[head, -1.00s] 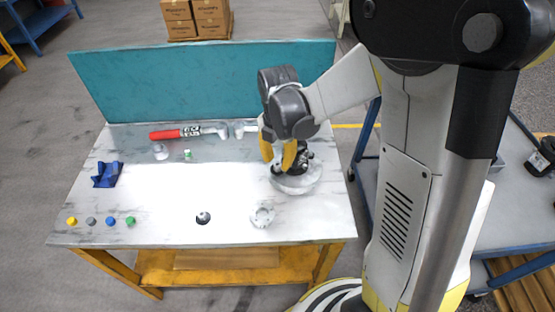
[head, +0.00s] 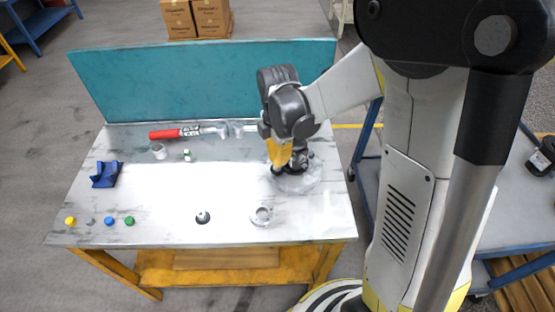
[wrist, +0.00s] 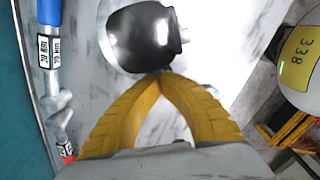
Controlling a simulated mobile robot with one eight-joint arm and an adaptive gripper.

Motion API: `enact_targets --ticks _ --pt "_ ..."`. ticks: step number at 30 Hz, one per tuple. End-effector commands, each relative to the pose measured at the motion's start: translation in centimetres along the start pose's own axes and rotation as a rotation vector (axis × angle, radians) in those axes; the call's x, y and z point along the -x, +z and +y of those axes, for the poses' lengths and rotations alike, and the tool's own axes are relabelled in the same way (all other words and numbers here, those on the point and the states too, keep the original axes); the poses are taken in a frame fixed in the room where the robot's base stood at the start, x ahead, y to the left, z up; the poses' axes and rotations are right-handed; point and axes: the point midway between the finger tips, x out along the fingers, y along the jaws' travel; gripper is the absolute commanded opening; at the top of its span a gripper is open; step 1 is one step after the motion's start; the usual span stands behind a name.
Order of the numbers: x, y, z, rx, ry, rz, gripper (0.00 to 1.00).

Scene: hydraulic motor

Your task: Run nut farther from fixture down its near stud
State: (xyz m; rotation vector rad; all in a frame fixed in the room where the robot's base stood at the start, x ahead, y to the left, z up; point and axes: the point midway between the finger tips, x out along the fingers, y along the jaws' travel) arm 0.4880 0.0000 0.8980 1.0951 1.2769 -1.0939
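My gripper (head: 277,170) points down at the left side of the dark motor on the round pale fixture (head: 298,184), at the right of the table. In the wrist view its two yellow fingers (wrist: 163,76) converge and their tips meet with no visible gap. The tips are at the lower edge of the black motor body (wrist: 143,38), overlapping it in the picture. In the head view the motor (head: 300,160) is partly behind the fingers. I cannot make out the nut or the near stud, so I cannot tell whether the fingertips hold the nut.
A red-handled wrench (head: 180,132) lies along the back; a blue-handled one (wrist: 50,50) shows in the wrist view. A pale ring part (head: 261,216) and a dark-topped part (head: 203,218) stand at the front. Coloured caps (head: 109,221) and a blue holder (head: 106,174) are left.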

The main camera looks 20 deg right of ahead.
Motion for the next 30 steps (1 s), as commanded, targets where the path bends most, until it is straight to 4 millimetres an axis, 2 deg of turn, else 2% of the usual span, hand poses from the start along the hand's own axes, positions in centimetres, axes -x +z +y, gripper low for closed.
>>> enact_targets --ticks 7,15,23,26,30 --pt "-0.01 0.00 0.01 -0.035 0.000 0.000 0.00" --pt "-0.10 -0.01 0.01 -0.370 0.000 0.000 0.00" --pt "-0.06 -0.01 0.01 -0.398 0.000 0.000 0.00" --pt "-0.06 -0.01 0.01 -0.397 0.000 0.000 0.29" --pt "-0.07 0.00 0.01 -0.396 0.000 0.000 0.31"
